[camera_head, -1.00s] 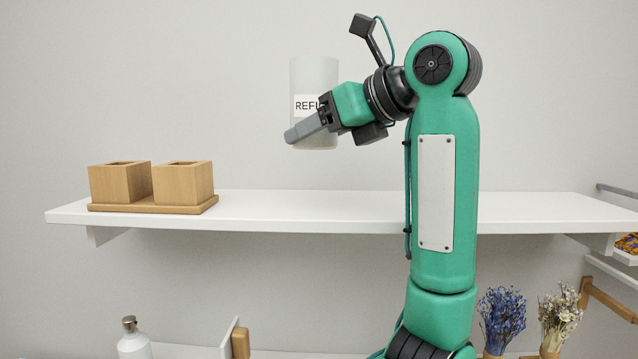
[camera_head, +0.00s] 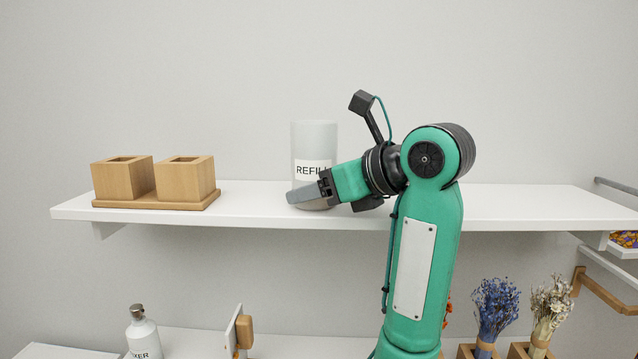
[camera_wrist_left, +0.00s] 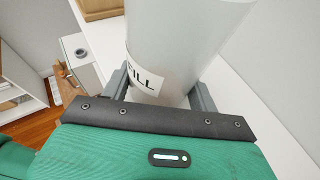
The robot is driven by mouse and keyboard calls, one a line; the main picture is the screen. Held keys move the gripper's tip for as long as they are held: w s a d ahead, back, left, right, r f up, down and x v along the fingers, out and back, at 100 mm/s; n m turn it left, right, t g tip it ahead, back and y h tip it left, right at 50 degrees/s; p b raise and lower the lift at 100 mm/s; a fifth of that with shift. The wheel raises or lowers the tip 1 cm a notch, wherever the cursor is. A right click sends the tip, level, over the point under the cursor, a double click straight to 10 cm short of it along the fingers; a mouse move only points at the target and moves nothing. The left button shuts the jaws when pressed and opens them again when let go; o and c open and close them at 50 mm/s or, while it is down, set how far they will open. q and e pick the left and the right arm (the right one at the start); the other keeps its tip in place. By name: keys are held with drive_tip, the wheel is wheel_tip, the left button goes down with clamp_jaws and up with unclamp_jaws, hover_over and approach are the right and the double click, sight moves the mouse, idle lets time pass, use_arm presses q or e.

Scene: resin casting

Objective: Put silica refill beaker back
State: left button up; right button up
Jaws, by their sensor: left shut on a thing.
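The silica refill beaker (camera_head: 314,142) is a tall frosted cylinder with a white "REFILL" label, upright at the white shelf (camera_head: 258,213). My left gripper (camera_head: 308,197) is shut around its lower part, with the arm coming over from the right of it. In the left wrist view the beaker (camera_wrist_left: 180,45) stands between the two fingers (camera_wrist_left: 160,88). The beaker's base is hidden behind the gripper, so I cannot tell if it touches the shelf. My right gripper is not in view.
Two wooden boxes on a wooden tray (camera_head: 155,202) stand on the shelf to the left of the beaker. The shelf is clear between them and to the right. Below are a white bottle (camera_head: 142,333) and dried flowers (camera_head: 495,305) in wooden holders.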

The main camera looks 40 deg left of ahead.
use_arm(q)
drive_tip(key=shift+d, duration=0.1)
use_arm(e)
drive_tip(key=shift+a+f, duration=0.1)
use_arm(q)
drive_tip(key=shift+f+b, duration=0.2)
drive_tip(key=shift+b, duration=0.1)
drive_tip(key=o, duration=1.1)
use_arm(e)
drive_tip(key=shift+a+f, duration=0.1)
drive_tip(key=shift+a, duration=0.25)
use_arm(q)
drive_tip(key=shift+r, duration=0.2)
drive_tip(key=shift+r, duration=0.1)
drive_tip(key=shift+b+v, duration=2.4)
drive_tip(key=shift+v, duration=3.55)
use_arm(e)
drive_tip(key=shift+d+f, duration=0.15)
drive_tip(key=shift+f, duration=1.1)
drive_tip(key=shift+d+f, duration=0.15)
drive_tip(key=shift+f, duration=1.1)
use_arm(q)
drive_tip(key=shift+d, duration=0.1)
